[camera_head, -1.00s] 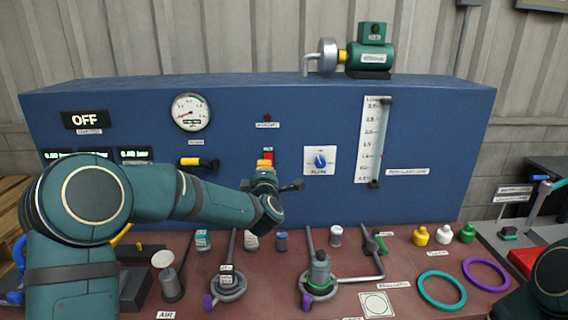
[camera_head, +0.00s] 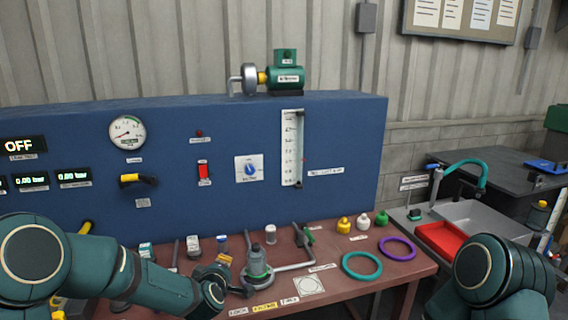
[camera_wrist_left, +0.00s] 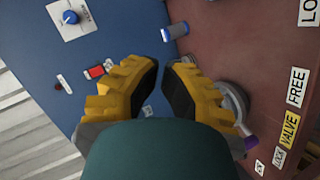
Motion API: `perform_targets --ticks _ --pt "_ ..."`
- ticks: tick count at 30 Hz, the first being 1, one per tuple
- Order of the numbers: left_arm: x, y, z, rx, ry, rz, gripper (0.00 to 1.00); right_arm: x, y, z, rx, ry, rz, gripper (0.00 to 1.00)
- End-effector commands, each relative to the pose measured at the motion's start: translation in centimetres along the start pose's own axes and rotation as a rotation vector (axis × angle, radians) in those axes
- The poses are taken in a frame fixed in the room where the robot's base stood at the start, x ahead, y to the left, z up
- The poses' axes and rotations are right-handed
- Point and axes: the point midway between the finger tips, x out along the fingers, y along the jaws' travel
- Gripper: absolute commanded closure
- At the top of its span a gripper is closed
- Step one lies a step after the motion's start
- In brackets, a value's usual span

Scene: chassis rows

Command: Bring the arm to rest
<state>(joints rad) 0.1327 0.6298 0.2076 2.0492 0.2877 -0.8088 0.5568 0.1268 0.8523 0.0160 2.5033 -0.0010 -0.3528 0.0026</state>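My left arm (camera_head: 110,270) comes in from the left, low over the front of the bench. Its gripper (camera_head: 240,290) is above the bench's front part, apart from the blue panel (camera_head: 340,140). In the left wrist view the two yellow fingers with dark pads (camera_wrist_left: 167,75) stand apart with nothing between them. The red switch (camera_head: 203,170) on the panel is clear of the gripper; it also shows in the left wrist view (camera_wrist_left: 96,72). My right arm (camera_head: 500,270) is at the lower right; its gripper is out of the picture.
A fitting with a green body (camera_head: 257,262) stands on the red-brown bench (camera_head: 405,268) close beside the left gripper. Teal (camera_head: 362,265) and purple (camera_head: 397,248) rings lie to the right. A sink unit with a red tray (camera_head: 440,238) stands farther right.

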Motion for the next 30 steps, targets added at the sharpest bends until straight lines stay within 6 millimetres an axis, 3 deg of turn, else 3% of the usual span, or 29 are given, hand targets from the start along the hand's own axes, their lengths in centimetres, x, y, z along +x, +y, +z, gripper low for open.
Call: perform_targets --ticks 3,8,12,15,21,30 --pt "-1.8 -6.6 4.9 0.168 -0.175 -0.123 1.00 -0.1 0.0 0.1 0.000 -0.001 0.000 0.51" --pt "-6.3 -15.1 10.5 0.384 -0.434 -0.260 1.00 -0.1 0.0 0.1 0.001 -0.001 0.000 0.51" --pt "-11.9 -21.6 14.4 0.547 -0.677 -0.351 1.00 -0.1 0.0 0.1 0.001 -0.001 0.000 0.51" --pt "-15.9 -25.0 16.2 0.636 -0.833 -0.392 1.00 -0.1 0.0 0.1 0.001 -0.001 0.000 0.51" --pt "-21.1 -28.4 17.8 0.729 -1.025 -0.425 1.00 -0.1 0.0 0.1 0.001 -0.001 0.000 0.51" --pt "-21.9 -28.9 18.0 0.744 -1.056 -0.428 1.00 -0.1 0.0 0.1 0.001 -0.001 0.000 0.51"
